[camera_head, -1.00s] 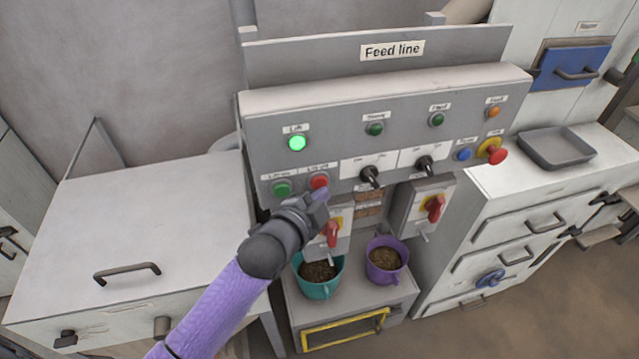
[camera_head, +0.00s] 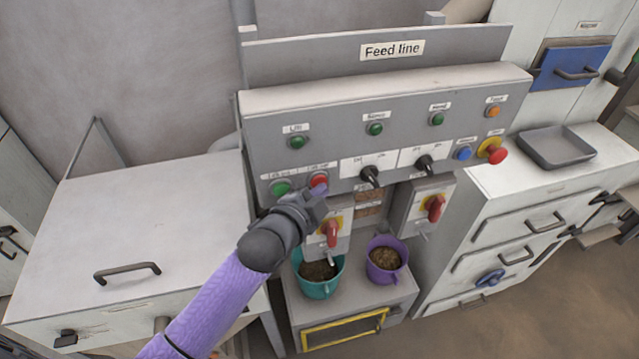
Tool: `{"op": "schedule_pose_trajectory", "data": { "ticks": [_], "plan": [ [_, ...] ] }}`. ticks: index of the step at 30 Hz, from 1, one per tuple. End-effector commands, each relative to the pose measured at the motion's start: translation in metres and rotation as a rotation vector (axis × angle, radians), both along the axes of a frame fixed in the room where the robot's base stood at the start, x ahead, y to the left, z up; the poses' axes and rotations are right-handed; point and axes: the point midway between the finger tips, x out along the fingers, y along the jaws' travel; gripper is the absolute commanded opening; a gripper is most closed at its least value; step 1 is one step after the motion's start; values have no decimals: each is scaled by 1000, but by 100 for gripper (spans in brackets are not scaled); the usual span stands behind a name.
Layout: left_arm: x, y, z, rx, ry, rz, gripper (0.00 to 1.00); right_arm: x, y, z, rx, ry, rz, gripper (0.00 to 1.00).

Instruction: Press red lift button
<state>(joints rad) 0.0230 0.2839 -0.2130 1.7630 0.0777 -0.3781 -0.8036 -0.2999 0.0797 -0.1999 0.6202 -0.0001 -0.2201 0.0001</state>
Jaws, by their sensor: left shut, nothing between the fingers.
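The red lift button (camera_head: 319,180) is on the lower left of the grey Feed line panel (camera_head: 440,93). A green button (camera_head: 281,188) sits just left of it. My left gripper (camera_head: 319,192) is shut and empty, its tip at the lower edge of the red button and partly covering it. I cannot tell for sure whether it touches. The Lift lamp (camera_head: 297,142) above is dark green and unlit. My right gripper is not in view.
Two black knobs, a blue button (camera_head: 463,153) and a red mushroom button (camera_head: 497,155) are to the right. Red-handled switch boxes hang below, above a teal cup (camera_head: 318,283) and a purple cup (camera_head: 386,262) of pellets. A white cabinet (camera_head: 130,225) stands at left.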

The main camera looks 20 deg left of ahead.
Motion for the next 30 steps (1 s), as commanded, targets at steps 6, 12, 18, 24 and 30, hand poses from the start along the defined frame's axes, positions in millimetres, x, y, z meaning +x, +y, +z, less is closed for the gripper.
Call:
{"op": "schedule_pose_trajectory", "data": {
  "ticks": [6,12,18,24,30],
  "plan": [
    [-7,-5,2,-2,0,0,0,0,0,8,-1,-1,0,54],
    [-13,-9,1,0,-1,1,0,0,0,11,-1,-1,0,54],
    [-17,-11,1,-1,1,0,0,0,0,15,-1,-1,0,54],
    [-40,-27,3,-4,2,0,0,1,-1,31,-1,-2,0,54],
    [-59,-40,2,-2,0,0,0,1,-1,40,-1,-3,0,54]
  ]
}}
